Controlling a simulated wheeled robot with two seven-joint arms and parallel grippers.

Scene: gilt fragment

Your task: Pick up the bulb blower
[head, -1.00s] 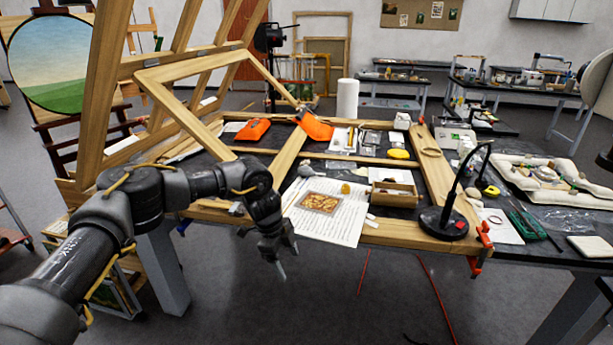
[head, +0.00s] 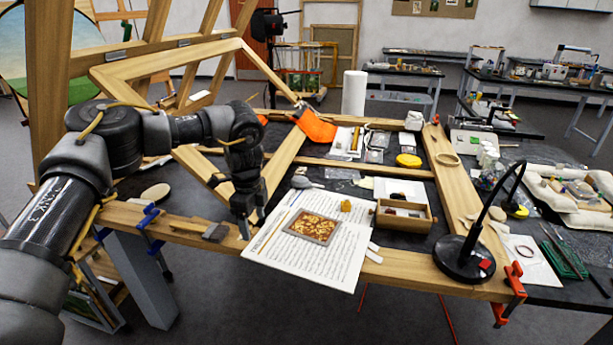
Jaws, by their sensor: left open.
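A small grey rounded thing with a thin pointed end, which looks like the bulb blower (head: 301,181), lies on the dark table top just behind the printed sheet (head: 290,252). My left gripper (head: 247,228) points down near the table's front wooden rail, left of the sheet and to the left and in front of the blower. It is open, and I see nothing between its fingers. It is apart from the blower. My right gripper is out of view.
A gilt fragment (head: 312,227) lies on the sheet, with a small wooden box (head: 404,215) to its right. A tilted wooden frame (head: 175,58) stands behind my left arm. A black lamp (head: 466,258) stands at the front right.

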